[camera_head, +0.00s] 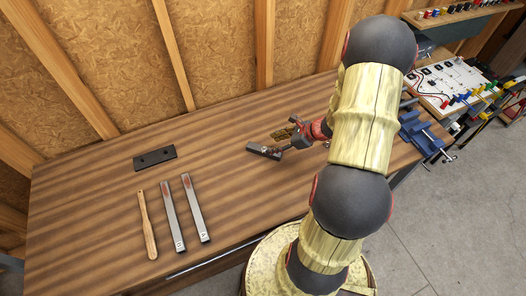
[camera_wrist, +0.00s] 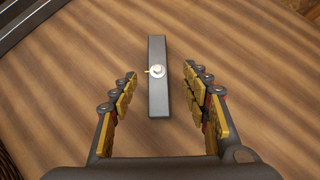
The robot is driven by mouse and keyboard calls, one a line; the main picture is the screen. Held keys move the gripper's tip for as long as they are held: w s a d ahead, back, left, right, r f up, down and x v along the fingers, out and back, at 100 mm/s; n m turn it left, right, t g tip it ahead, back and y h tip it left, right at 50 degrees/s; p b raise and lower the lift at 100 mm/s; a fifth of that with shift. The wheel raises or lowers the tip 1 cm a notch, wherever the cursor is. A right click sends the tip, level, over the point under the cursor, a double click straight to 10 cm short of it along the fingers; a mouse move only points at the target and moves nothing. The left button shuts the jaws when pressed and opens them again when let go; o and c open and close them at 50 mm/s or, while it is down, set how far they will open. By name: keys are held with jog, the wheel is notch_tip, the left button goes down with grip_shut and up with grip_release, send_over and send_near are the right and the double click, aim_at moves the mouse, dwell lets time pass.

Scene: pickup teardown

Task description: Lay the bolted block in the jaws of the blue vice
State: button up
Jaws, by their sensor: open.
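The bolted block (camera_wrist: 158,97) is a dark grey bar on the wooden bench, with a pale bolt head (camera_wrist: 157,71) near its middle in the wrist view. In the head view, the block (camera_head: 262,151) lies near the bench's middle. My gripper (camera_wrist: 160,74) is open, with one finger on each side of the block and visible gaps between. The block reaches beyond the fingertips. In the head view, my gripper (camera_head: 281,143) is small and partly hidden by my arm. The blue vice (camera_head: 426,137) stands at the bench's right end, partly hidden behind my arm; its jaws are unclear.
A black plate with holes (camera_head: 155,158), a wooden stick (camera_head: 147,223) and two grey bars, one (camera_head: 173,218) left of the other (camera_head: 196,208), lie on the left of the bench. A panel with wires (camera_head: 448,83) stands beyond the vice. Bench between plate and block is clear.

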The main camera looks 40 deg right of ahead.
aim_at(265, 148)
jog(key=x, duration=0.5)
jog(key=shift+s+a+f+b, duration=0.15)
jog(key=shift+s+b, duration=0.05)
jog(key=shift+b, duration=0.1)
jog(key=c, duration=1.1)
grip_shut()
